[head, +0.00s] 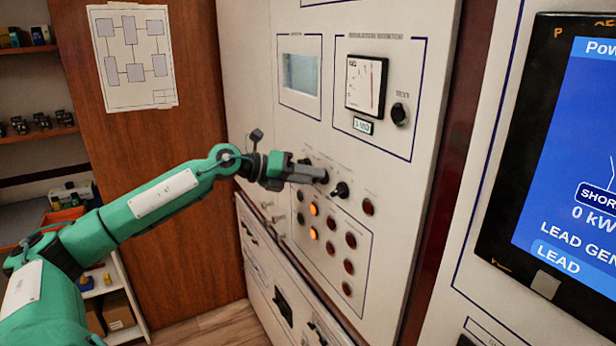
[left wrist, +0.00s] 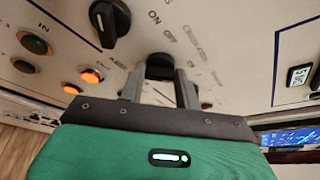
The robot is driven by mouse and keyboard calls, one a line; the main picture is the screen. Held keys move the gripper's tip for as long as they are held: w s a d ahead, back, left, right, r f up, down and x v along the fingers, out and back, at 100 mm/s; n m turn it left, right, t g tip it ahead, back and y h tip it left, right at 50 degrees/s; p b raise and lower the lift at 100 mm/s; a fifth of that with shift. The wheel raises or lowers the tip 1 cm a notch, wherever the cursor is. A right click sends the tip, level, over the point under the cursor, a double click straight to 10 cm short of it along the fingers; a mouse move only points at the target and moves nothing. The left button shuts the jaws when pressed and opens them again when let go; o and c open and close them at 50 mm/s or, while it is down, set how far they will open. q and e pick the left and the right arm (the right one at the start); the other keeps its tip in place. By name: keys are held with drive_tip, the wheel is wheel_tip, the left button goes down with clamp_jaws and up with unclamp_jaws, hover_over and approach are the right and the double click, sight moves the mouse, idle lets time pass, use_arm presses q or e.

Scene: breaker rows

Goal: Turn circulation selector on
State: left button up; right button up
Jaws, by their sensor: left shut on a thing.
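My left gripper (head: 322,177) reaches to the white control panel in the head view, at the top of a framed group of lamps. In the left wrist view its two fingers (left wrist: 160,88) are shut on a black selector knob (left wrist: 160,67), one on each side. The fingers and the gripper body partly hide this knob. Another black selector knob (head: 341,190) sits just right of the gripper in the head view. A large black knob (left wrist: 109,22) shows in the left wrist view, near printed ON and OFF. I cannot read which label says circulation. My right gripper is not in view.
Lit orange lamps (head: 314,209) and several dark red ones sit below the knobs. A meter (head: 366,85) and a small black knob (head: 399,114) are above. A blue screen (head: 580,150) stands at right. Shelves (head: 38,130) are at far left.

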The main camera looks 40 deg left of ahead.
use_arm(q)
drive_tip(key=o, duration=1)
drive_tip(key=shift+f, duration=0.1)
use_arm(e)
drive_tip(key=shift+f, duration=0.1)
use_arm(q)
drive_tip(key=shift+s+a+b, duration=0.75)
drive_tip(key=shift+s+b, duration=0.1)
drive_tip(key=shift+b, duration=0.3)
use_arm(e)
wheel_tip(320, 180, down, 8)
drive_tip(key=b, duration=0.6)
use_arm(q)
drive_tip(key=b+v, duration=0.1)
drive_tip(key=v, duration=0.3)
drive_tip(key=b+v, duration=0.2)
drive_tip(key=v, duration=0.1)
drive_tip(key=b+v, duration=0.2)
drive_tip(key=v, duration=0.2)
drive_tip(key=shift+s+r, duration=0.2)
drive_tip(key=shift+r, duration=0.25)
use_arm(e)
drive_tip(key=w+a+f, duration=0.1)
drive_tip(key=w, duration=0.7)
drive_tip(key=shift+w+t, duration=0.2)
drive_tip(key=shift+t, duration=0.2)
